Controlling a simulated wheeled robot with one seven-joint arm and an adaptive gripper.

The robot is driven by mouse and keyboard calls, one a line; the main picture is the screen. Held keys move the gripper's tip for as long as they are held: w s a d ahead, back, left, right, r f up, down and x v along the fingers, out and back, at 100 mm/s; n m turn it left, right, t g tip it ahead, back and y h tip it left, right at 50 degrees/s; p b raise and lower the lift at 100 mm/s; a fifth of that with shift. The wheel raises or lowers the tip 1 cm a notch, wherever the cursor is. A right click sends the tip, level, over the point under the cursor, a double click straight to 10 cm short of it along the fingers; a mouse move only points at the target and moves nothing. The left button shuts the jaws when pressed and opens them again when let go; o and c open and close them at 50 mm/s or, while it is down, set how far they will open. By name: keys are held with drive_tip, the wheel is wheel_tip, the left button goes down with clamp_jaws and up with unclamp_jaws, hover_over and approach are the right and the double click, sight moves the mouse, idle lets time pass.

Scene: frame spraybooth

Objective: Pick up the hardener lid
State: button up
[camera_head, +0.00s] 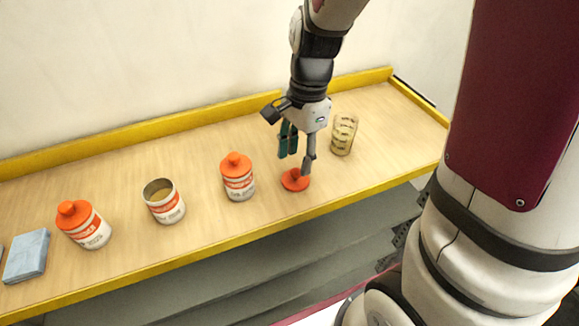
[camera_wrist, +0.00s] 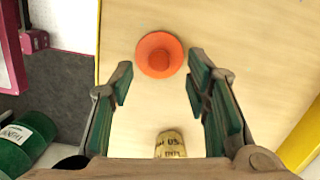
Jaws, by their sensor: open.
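The orange lid (camera_head: 295,180) lies flat on the wooden bench, near its front edge, with a small raised knob. It also shows in the wrist view (camera_wrist: 160,55), ahead of the fingers and a little left of the middle of the gap. My gripper (camera_head: 298,163) is open and empty above the bench, right over the lid's area. In the wrist view its green-padded fingers (camera_wrist: 158,88) stand wide apart, with bare bench between them. In the head view one finger partly overlaps the lid's upper edge. I cannot tell whether it touches.
A clear marked cup (camera_head: 344,134) stands right of my gripper. An orange-capped bottle (camera_head: 238,178) stands left of the lid. Further left are an open can (camera_head: 164,201), another orange-capped bottle (camera_head: 84,225) and a blue block (camera_head: 27,256). A yellow rim (camera_head: 200,122) edges the bench.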

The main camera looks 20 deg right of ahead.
sight(297, 171)
wheel_tip(297, 171, down, 4)
drive_tip(key=shift+a+f, duration=0.1)
drive_tip(key=shift+f, duration=0.05)
drive_tip(key=shift+c, duration=0.4)
drive_tip(key=shift+s, duration=0.1)
drive_tip(key=c, duration=0.8)
